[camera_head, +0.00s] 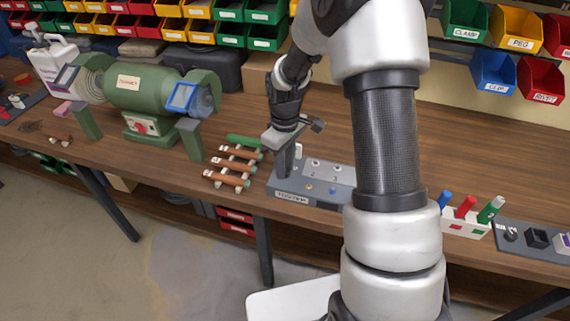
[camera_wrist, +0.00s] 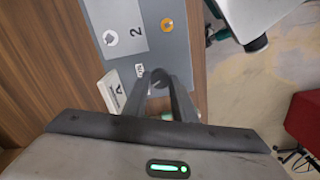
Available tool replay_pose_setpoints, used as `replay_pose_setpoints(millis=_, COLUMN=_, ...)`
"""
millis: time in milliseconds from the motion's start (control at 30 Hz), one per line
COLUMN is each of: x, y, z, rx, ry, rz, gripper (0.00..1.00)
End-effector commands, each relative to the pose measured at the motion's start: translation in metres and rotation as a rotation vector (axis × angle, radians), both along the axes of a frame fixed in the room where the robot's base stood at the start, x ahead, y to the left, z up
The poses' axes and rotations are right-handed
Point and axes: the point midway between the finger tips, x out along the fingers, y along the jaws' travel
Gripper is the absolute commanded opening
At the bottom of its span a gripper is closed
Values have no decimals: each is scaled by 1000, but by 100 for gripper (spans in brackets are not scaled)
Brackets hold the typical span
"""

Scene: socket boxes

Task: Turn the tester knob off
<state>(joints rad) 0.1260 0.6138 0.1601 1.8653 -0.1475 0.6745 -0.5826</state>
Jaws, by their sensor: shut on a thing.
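The tester (camera_head: 342,176) is a grey box near the front edge of the workbench, with a name label on its front and numbered sockets on top. My gripper (camera_head: 285,172) points down over its left end. In the wrist view the tester (camera_wrist: 108,12) shows a socket marked 2 and an orange ring. The fingertips of my gripper (camera_wrist: 160,80) are closed together around a small dark knob (camera_wrist: 159,75) beside a small label. The fingers hide most of the knob, and its pointing direction cannot be told. A white labelled piece (camera_wrist: 110,92) lies just left of the fingers.
A rack of brown cylinders (camera_head: 236,165) stands left of the tester, with a green grinder (camera_head: 150,95) beyond. A holder with coloured markers (camera_head: 465,218) and a grey block (camera_head: 530,240) stand to the right. Bins line the back. My arm hides part of the bench.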

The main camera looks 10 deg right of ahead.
Motion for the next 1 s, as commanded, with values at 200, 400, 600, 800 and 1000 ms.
replay_pose_setpoints(millis=200, x=1, y=0, z=1, rx=1, ry=-2, rz=72, gripper=2)
replay_pose_setpoints(millis=400, x=1, y=0, z=1, rx=1, ry=-2, rz=96, gripper=2)
replay_pose_setpoints(millis=600, x=1, y=0, z=1, rx=0, ry=-3, rz=100, gripper=2)
replay_pose_setpoints(millis=800, x=1, y=0, z=1, rx=0, ry=-3, rz=100, gripper=31)
replay_pose_setpoints(millis=1000, x=1, y=0, z=0, rx=0, ry=-1, rz=98, gripper=43)
